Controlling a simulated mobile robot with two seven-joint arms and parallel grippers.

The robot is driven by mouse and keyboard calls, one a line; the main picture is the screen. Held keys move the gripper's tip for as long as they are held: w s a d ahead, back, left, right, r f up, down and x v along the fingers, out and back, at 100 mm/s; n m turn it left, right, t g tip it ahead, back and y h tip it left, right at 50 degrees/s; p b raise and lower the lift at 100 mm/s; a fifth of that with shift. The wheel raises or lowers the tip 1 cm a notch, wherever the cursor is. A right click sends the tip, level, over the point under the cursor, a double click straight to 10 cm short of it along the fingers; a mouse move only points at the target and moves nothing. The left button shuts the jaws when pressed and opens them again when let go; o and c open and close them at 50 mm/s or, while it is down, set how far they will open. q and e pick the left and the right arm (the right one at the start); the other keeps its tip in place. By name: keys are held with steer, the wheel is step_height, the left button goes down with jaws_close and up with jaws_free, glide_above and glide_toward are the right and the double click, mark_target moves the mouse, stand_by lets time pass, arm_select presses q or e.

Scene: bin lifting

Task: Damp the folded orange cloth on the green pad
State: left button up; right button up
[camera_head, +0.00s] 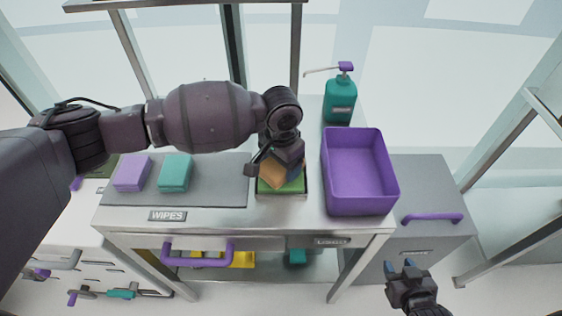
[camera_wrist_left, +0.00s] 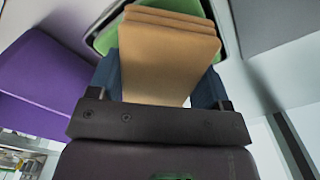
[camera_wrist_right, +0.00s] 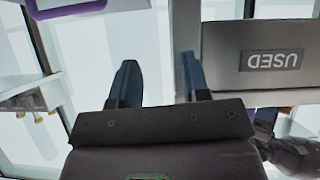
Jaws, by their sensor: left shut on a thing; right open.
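The folded orange cloth (camera_head: 271,174) is between the fingers of my left gripper (camera_head: 281,170), which is shut on it. The cloth also shows in the left wrist view (camera_wrist_left: 170,50), with its folded layers at the top. The green pad (camera_head: 290,187) lies in a small dark-rimmed tray directly under the cloth; it also shows in the left wrist view (camera_wrist_left: 205,8). I cannot tell whether cloth and pad touch. My right gripper (camera_head: 400,266) is open and empty, low in front of the table at the right; its spread fingers show in the right wrist view (camera_wrist_right: 160,85).
A purple bin (camera_head: 361,205) stands right of the tray, with a teal pump bottle (camera_head: 340,100) behind it. Purple (camera_head: 132,173) and teal (camera_head: 175,173) folded cloths lie on a grey mat (camera_head: 222,185) at left. A grey cabinet (camera_head: 425,190) with a purple handle is at right.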

steer(key=shift+w, duration=0.15)
arm_select(q)
steer(key=shift+f, duration=0.25)
arm_select(e)
steer(key=shift+w+a+r, duration=0.1)
steer(key=shift+w+r, duration=0.3)
steer(key=shift+w, duration=0.05)
arm_select(q)
steer(key=shift+f, duration=0.15)
arm_select(e)
steer(key=shift+s+f, duration=0.1)
arm_select(q)
steer(key=shift+f, duration=0.1)
arm_select(e)
steer(key=shift+s+f, duration=0.4)
steer(key=shift+s, duration=0.1)
steer(key=shift+w, duration=0.1)
steer(key=shift+w+r, duration=0.5)
steer(key=shift+r, duration=0.05)
steer(key=shift+s, duration=0.15)
